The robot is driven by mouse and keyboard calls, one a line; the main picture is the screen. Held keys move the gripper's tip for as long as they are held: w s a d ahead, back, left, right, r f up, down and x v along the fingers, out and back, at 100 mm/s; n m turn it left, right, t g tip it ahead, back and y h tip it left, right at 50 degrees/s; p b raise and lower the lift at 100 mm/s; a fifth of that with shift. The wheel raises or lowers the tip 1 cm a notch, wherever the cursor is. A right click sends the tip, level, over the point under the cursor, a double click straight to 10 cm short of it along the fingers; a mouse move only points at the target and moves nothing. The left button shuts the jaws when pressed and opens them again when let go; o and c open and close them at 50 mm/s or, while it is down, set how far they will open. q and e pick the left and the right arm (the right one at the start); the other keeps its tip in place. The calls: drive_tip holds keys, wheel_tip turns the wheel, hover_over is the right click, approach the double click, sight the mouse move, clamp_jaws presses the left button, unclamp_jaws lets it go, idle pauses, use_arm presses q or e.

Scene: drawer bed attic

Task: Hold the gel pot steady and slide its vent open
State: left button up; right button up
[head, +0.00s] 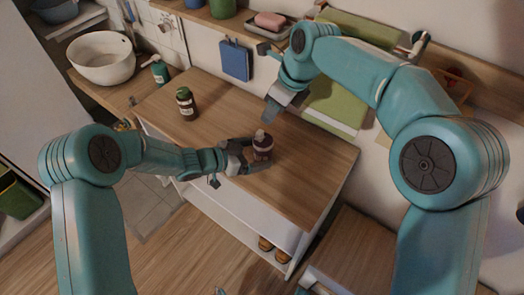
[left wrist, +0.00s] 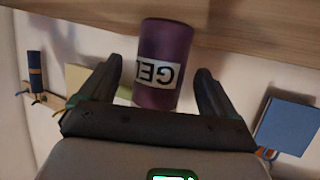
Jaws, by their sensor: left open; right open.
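The gel pot (head: 262,148) is a dark purple pot with a pale cap, upright on the wooden cabinet top. In the left wrist view, the pot (left wrist: 165,50) shows a white label reading "GEL", upside down. My left gripper (head: 257,156) is open, with one finger on each side of the pot. In the left wrist view its fingers (left wrist: 157,72) show visible gaps to the pot. My right gripper (head: 272,108) is above the cabinet top, behind the pot and apart from it, open and empty. The vent is too small to make out.
A dark jar with a green lid (head: 186,103) stands on the cabinet top (head: 315,160) to the left. A white basin (head: 101,58) and a green pump bottle (head: 159,70) are farther left. A blue board (head: 235,60) hangs on the wall. The cabinet top right of the pot is clear.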

use_arm(q)
drive_tip(key=x, duration=0.2)
drive_tip(key=shift+w+d+f, duration=0.15)
drive_tip(key=shift+w+f, duration=0.05)
drive_tip(key=shift+s+d, duration=0.1)
drive_tip(key=shift+d, duration=0.1)
drive_tip(key=shift+c, duration=1)
drive_tip(key=c, duration=1)
drive_tip(key=shift+o, duration=0.2)
drive_tip(key=shift+d, duration=0.1)
use_arm(e)
drive_tip(key=n+t+h, duration=0.2)
drive_tip(key=n+h, duration=0.4)
drive_tip(key=n, duration=1.1)
approach(259, 132)
drive_tip(key=d+v, duration=0.1)
drive_tip(key=v, duration=0.2)
use_arm(q)
drive_tip(key=shift+r, duration=0.1)
use_arm(e)
drive_tip(key=x, duration=1)
drive_tip(key=shift+w+a+f, duration=0.1)
drive_tip(key=shift+a+f, duration=0.25)
drive_tip(key=shift+f, duration=0.05)
drive_tip(key=shift+w+f, duration=0.15)
drive_tip(key=shift+f, duration=0.25)
